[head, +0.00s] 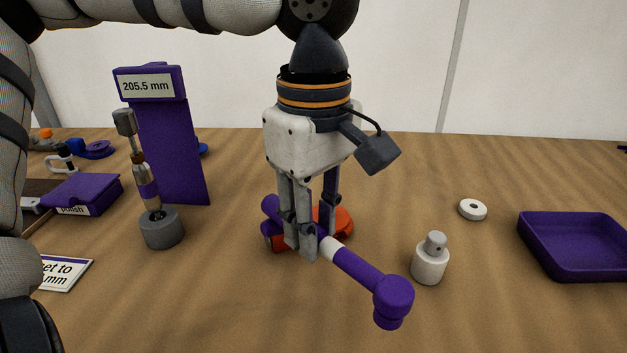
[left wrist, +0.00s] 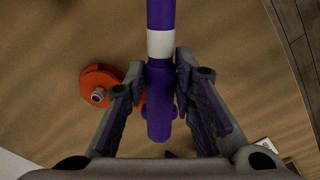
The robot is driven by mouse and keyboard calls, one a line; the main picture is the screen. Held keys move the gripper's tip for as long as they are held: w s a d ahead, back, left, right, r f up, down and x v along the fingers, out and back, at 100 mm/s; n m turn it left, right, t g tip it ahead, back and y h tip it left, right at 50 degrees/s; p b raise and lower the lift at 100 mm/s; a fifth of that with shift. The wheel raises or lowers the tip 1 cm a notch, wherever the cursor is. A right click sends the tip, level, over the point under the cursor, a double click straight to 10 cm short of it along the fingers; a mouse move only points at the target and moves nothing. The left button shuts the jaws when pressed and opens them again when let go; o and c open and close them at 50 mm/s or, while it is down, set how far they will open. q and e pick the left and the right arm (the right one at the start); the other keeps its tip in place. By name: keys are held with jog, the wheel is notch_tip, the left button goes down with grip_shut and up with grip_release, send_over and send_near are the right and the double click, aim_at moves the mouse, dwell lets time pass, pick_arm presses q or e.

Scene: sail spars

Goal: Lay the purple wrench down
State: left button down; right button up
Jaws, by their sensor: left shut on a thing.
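The purple wrench (head: 365,272) has a white band on its shaft and a thick round head at the near right end. My left gripper (head: 308,240) points down in the middle of the head view and is shut on the wrench's shaft. The wrench lies slantwise, low over the wooden table; I cannot tell whether it touches the table. In the left wrist view the wrench (left wrist: 160,95) runs between the two fingers, and its head is out of the frame. The fingers hide part of the shaft. My right gripper is not in view.
An orange-red part (head: 335,222) sits behind the gripper. A small metal cylinder (head: 430,262) stands close beside the wrench head. A white ring (head: 473,210) and a purple tray (head: 570,268) are at right. The front middle is clear.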

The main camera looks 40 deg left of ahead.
pick_arm(q)
jog(key=shift+f, duration=0.6)
jog(key=c, duration=1.3)
grip_release()
jog(key=shift+f, duration=0.1)
notch_tip(320, 180, up, 12)
jog(key=shift+r, duration=0.1)
